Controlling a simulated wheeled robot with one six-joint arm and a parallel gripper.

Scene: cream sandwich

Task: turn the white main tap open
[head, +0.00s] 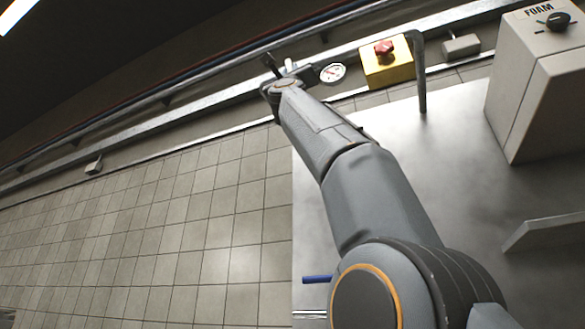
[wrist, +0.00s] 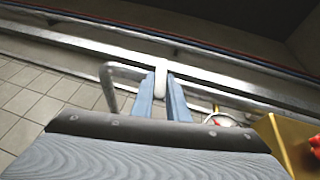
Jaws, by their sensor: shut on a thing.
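The white main tap (wrist: 160,66) shows in the wrist view as a pale lever between the fingers of my gripper (wrist: 163,92). The two blue-grey fingers are closed on it from both sides. In the head view my gripper (head: 279,68) is at the far end of my arm, by the metal rail along the wall. A small white part of the tap (head: 289,65) shows beside it there. The tap's base is hidden, and I cannot tell how far the lever is turned.
A round gauge (head: 332,73) is just right of my gripper. Farther right are a yellow box (head: 386,70) with a red button (head: 384,47), an upright grey pipe (head: 420,80) and a FOAM machine (head: 540,90). A bent grey pipe (wrist: 108,85) stands left of the fingers. Tiled floor lies open at left.

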